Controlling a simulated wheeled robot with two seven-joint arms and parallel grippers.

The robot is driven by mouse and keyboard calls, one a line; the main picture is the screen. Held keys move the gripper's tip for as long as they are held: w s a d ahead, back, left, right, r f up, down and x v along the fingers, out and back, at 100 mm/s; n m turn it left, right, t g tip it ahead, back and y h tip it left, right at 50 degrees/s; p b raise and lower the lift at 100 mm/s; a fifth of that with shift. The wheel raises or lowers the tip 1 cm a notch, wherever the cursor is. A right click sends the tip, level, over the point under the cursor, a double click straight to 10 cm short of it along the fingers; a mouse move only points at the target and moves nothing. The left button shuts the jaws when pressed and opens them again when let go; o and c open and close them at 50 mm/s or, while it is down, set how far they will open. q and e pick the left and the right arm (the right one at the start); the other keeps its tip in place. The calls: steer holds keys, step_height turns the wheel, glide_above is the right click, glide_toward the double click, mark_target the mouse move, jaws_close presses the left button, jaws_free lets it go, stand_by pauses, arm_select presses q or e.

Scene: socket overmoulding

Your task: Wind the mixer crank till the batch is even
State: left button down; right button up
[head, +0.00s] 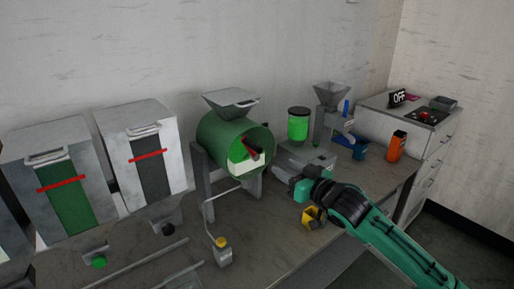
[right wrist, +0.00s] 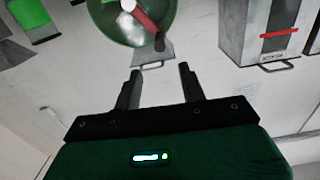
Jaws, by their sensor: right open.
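The mixer is a green drum (head: 218,139) on grey uprights, with a grey hopper on top. Its round mouth shows pale and green contents and a red bar with a dark end. A thin bent grey rod (head: 208,211) runs from below the drum to a yellow-topped grey piece (head: 223,255); I cannot tell if this is the crank. My right gripper (head: 281,179) is right of the drum, apart from it, open and empty. In the right wrist view its two fingers (right wrist: 160,72) stand apart, and the drum (right wrist: 108,24) shows at the top. My left gripper is out of view.
White bins (head: 170,136) with red bars stand left. A green-filled jar (head: 298,126), a small hopper machine (head: 331,95) and an orange bottle (head: 397,146) stand right. A yellow-and-black piece (head: 313,217) lies near my right wrist. The front centre of the bench (head: 262,240) is clear.

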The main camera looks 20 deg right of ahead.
mark_target(262, 151)
steer(key=p+x, duration=0.2)
steer(key=x, duration=0.3)
steer(key=p+x, duration=0.2)
steer(key=x, duration=0.4)
steer(key=shift+w+r, duration=0.2)
steer(key=shift+w, duration=0.15)
steer(key=shift+w+a+f, duration=0.15)
steer(key=shift+w+a, duration=0.15)
steer(key=shift+w, duration=0.35)
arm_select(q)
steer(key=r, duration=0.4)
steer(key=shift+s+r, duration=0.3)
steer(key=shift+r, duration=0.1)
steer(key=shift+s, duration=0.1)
arm_select(e)
jaws_close()
